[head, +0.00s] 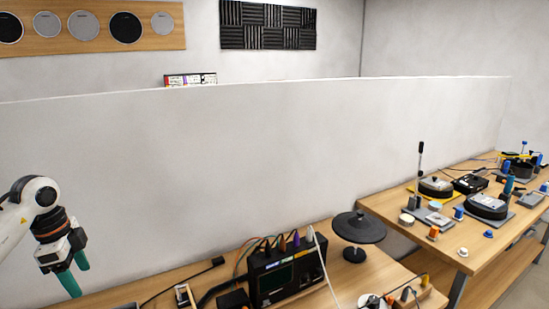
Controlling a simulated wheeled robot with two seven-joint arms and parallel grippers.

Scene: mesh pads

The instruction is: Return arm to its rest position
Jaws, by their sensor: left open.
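My left arm comes in at the left edge, white with a black and orange wrist. My left gripper (75,277) has teal fingers that point down, near the left part of the front bench (125,289). The fingers stand apart and nothing shows between them. My right gripper does not show in the head view.
On the front bench stand a black device with cables (285,272) and a round black pad on a stand (359,228). A second wooden table (390,207) at the right holds several devices and small knobs. A white partition (200,180) rises behind the front bench.

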